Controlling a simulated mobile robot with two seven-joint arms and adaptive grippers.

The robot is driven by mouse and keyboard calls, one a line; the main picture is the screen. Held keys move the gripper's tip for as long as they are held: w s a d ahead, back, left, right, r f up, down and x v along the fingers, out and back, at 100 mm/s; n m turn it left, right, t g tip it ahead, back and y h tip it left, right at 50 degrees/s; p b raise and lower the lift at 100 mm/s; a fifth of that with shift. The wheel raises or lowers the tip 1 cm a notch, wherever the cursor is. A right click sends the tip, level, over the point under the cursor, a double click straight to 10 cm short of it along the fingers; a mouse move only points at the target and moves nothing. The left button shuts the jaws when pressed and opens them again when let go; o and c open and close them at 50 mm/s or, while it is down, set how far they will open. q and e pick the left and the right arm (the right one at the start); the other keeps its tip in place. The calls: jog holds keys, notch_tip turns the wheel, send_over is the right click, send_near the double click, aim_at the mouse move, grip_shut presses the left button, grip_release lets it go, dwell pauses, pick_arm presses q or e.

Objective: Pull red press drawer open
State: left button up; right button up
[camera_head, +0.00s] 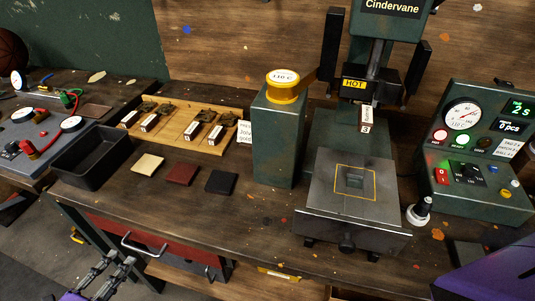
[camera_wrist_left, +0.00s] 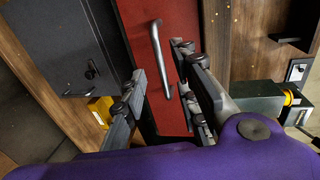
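The red drawer front (camera_head: 183,254) lies under the bench's front edge, with no visible gap at its top. Its silver bar handle (camera_head: 145,246) is at the left part of the front. In the left wrist view the red front (camera_wrist_left: 150,45) fills the upper middle, and the handle (camera_wrist_left: 160,60) runs upright in the picture. My left gripper (camera_head: 117,262) is open and empty, just left of and below the handle. In the wrist view its fingers (camera_wrist_left: 160,68) stand either side of the handle's lower part; I cannot tell the depth gap. My right gripper is not in view.
The press plate (camera_head: 335,210) and the green control box (camera_head: 480,150) stand on the right of the bench. A black tray (camera_head: 78,178) and colour swatches sit at the left. A dark panel with a handle (camera_wrist_left: 80,82) is beside the red front. A purple shape fills the bottom right corner.

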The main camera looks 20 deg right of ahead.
aim_at(136, 248)
pick_arm(q)
jog(key=x, duration=0.2)
jog(key=shift+w+d+r, duration=0.1)
jog(key=shift+w+d, duration=0.1)
jog(key=shift+d, duration=0.15)
jog(key=shift+x, duration=2)
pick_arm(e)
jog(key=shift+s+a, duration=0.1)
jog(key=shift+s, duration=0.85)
pick_arm(q)
grip_shut()
